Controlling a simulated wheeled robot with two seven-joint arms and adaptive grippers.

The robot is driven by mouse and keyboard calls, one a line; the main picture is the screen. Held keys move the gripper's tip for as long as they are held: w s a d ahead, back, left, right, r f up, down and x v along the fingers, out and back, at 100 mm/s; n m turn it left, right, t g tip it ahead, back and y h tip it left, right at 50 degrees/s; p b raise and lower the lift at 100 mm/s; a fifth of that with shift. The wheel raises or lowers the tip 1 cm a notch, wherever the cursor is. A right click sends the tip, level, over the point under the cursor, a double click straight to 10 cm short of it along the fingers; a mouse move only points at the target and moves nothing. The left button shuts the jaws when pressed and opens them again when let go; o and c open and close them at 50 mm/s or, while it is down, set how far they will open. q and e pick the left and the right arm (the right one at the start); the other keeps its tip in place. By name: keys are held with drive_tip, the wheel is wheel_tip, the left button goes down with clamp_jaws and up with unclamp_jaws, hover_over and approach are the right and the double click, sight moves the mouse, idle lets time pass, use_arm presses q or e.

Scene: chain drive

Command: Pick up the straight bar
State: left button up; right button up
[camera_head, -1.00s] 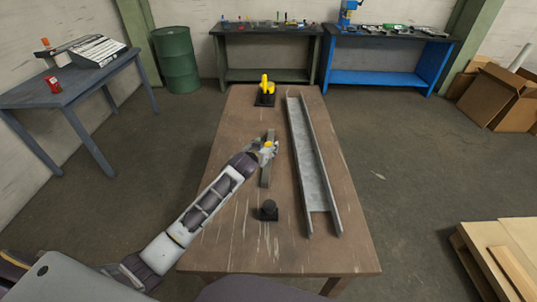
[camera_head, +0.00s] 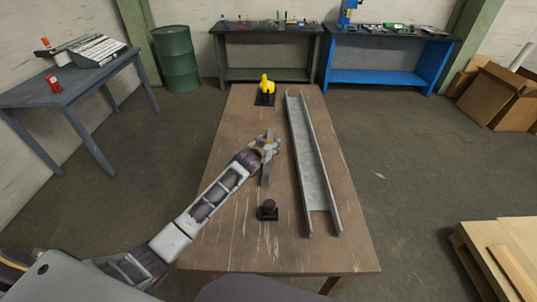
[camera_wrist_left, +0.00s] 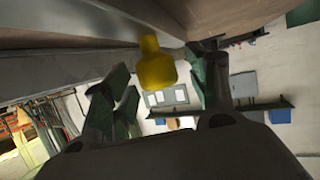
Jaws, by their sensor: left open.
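The straight bar (camera_head: 265,173) is a narrow grey bar lying lengthwise on the brown table, left of the long metal channel. My left gripper (camera_head: 269,146) is over the bar's far half and hides part of it. In the left wrist view its two fingers (camera_wrist_left: 160,82) are spread apart, with a yellow knob-like piece (camera_wrist_left: 155,68) showing between them. A long grey surface crosses the upper left of that view. I cannot tell whether the fingers touch the bar. My right gripper is not in view.
The grey channel (camera_head: 312,165) lies close to the right of the bar. A yellow piece on a black base (camera_head: 266,86) stands at the table's far end. A black knobbed piece (camera_head: 268,209) stands nearer me. The table's left and front areas are clear.

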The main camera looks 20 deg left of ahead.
use_arm(q)
clamp_jaws()
idle(0.3)
drive_tip(key=shift+r, duration=0.15)
drive_tip(key=shift+w+r, duration=0.1)
drive_tip(key=shift+r, duration=0.7)
drive_tip(key=shift+r+b, duration=0.3)
drive_tip(key=shift+r, duration=3.9)
